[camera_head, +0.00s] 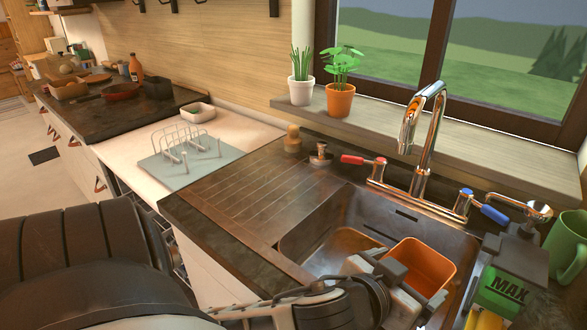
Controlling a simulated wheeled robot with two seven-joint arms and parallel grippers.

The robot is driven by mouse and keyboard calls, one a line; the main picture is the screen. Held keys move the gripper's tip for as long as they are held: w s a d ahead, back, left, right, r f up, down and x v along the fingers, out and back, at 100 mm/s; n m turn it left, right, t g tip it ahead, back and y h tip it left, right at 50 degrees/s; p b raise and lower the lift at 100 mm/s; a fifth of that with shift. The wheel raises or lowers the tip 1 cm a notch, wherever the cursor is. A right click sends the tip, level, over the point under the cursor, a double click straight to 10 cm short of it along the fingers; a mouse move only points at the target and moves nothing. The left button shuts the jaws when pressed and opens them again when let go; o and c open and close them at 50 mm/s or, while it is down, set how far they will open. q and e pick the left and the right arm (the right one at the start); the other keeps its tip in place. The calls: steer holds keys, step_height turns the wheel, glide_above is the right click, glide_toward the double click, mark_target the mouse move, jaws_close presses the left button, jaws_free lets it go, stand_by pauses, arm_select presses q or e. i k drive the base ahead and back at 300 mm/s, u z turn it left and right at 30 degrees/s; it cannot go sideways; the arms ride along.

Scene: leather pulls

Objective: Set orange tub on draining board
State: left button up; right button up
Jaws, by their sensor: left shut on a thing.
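The orange tub (425,262) is in the right part of the sink basin, open side up and slightly tilted. My left gripper (390,269) is shut on the tub's near left wall; the gripper hides the lower part of that side. Whether the tub touches the basin floor cannot be told. The draining board (232,207), dark and grooved, lies left of the basin with its grooves bare. My right gripper is not in view.
A tan shape (345,243) shows in the basin left of the tub. The chrome tap (424,140) with red and blue handles stands behind the basin. A dark caddy with a green MAX pack (507,290) and green mug (568,245) are right. A dish rack (185,145) stands beyond the board.

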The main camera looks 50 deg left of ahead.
mark_target(273, 188)
steer(key=k, duration=0.5)
steer(key=z, duration=2.5)
steer(key=k, duration=1.1)
steer(key=u, duration=2.55)
steer(key=i, duration=0.5)
steer(key=z, duration=0.05)
